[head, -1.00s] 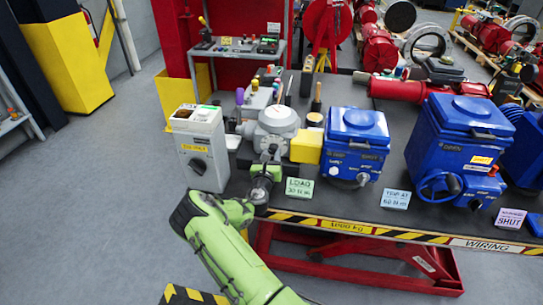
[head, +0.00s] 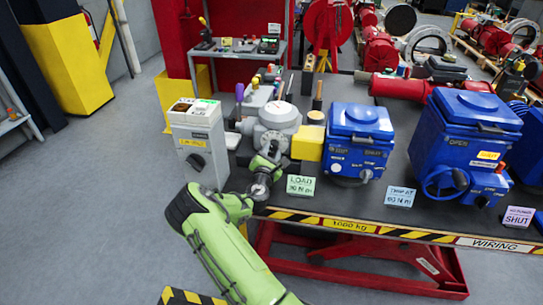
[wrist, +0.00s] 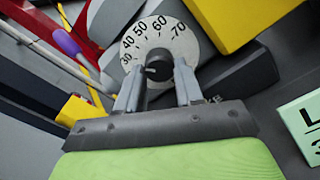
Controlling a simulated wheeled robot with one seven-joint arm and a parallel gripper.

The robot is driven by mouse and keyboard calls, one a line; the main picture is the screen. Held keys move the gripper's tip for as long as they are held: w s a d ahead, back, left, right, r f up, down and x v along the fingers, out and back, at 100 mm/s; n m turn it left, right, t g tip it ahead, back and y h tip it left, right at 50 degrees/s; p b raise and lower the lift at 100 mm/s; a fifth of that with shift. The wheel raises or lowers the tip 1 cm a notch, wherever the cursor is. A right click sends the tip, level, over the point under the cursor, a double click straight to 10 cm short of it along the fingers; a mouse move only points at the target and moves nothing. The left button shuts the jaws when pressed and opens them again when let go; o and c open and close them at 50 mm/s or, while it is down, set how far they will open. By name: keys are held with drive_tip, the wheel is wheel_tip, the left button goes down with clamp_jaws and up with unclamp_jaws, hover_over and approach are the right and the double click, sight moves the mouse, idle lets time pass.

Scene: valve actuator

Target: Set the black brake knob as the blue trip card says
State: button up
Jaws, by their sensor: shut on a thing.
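In the wrist view, the black brake knob (wrist: 159,62) sits at the middle of a pale round dial (wrist: 165,36) marked 30 to 70. A light mark on the knob faces left, towards the 30 side. My gripper (wrist: 157,80) is shut on the knob, one finger on each side; its fingers hide the lower dial. In the head view my gripper (head: 265,172) is in front of the grey actuator (head: 277,118), and the knob is hidden. The blue trip card (head: 400,197) stands on the table's front, right of the green load card (head: 300,186); its figure is too blurred to read surely.
A grey box with a dark knob (head: 200,145) stands left of my gripper. A yellow block (head: 308,143) and a blue actuator (head: 357,140) stand to the right. A larger blue actuator with a handwheel (head: 465,145) and a lilac card (head: 518,217) are further right.

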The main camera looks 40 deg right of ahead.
drive_tip(key=m+b, duration=0.3)
drive_tip(key=m, duration=0.1)
drive_tip(key=shift+f+m, duration=0.15)
drive_tip(key=shift+m, duration=0.25)
drive_tip(key=m+b, duration=0.3)
drive_tip(key=shift+m, duration=0.3)
drive_tip(key=m+b, duration=0.3)
drive_tip(key=shift+m, duration=0.3)
drive_tip(key=m+b, duration=0.3)
drive_tip(key=b, duration=0.1)
drive_tip(key=shift+r, duration=0.2)
drive_tip(key=shift+m, duration=0.4)
drive_tip(key=o, duration=1)
drive_tip(key=shift+r, duration=0.1)
drive_tip(key=shift+o, duration=0.2)
drive_tip(key=shift+a, duration=0.1)
